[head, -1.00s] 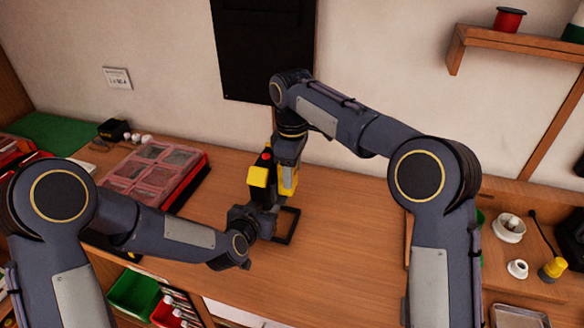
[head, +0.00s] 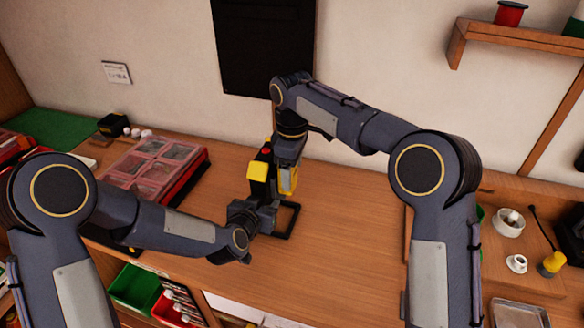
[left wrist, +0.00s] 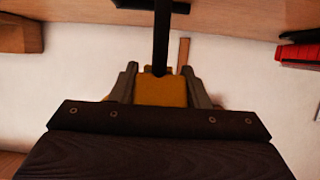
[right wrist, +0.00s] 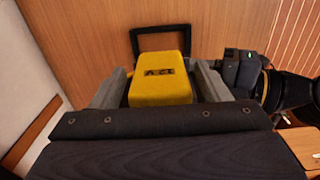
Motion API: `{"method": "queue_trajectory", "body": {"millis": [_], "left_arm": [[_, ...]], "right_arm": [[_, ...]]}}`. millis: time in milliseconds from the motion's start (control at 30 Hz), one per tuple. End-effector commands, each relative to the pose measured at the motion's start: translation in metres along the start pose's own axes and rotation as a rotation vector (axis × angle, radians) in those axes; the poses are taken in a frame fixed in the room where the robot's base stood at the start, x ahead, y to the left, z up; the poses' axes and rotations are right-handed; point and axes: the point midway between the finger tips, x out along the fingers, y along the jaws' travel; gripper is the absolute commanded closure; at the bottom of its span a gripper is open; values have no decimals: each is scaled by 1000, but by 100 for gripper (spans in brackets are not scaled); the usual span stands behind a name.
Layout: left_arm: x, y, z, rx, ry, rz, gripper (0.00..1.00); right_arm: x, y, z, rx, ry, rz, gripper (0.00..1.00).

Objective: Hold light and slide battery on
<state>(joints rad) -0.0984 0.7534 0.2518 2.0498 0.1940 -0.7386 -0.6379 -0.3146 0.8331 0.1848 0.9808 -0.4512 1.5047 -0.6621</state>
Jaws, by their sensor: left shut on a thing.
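The work light (head: 259,171) is yellow and black with a red spot on top. It stands upright mid-table, with a black frame (head: 291,222) at its foot. My left gripper (head: 266,213) is shut on its lower part; the left wrist view shows a yellow part (left wrist: 162,92) between the fingers. My right gripper (head: 289,172) points down beside the light. The yellow battery (right wrist: 160,78), marked with dark lettering, is between its fingers in the right wrist view, and they appear closed on it. I cannot tell whether the battery touches the light.
Green and red bins (head: 135,287) are at the front left. White cups (head: 508,223) and a yellow-tipped tool (head: 551,264) lie at the right.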

Motion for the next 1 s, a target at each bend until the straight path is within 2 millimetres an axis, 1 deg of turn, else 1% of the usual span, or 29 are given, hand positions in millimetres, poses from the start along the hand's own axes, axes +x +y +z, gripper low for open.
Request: {"method": "queue_trajectory", "body": {"millis": [300,433,567,800,900,1000], "left_arm": [[0,0,0,0,0,1,100],[0,0,0,0,0,1,100],[0,0,0,0,0,1,100],[0,0,0,0,0,1,100],[0,0,0,0,0,1,100],[0,0,0,0,0,1,100]], "right_arm": [[0,0,0,-1,-2,-1,25],[-10,0,-1,-1,-1,1,25],[-33,0,-1,0,2,2,25],[-86,1,-2,0,2,3,25],[-101,1,-1,0,1,2,25],[-111,1,-1,0,0,1,25]]}}
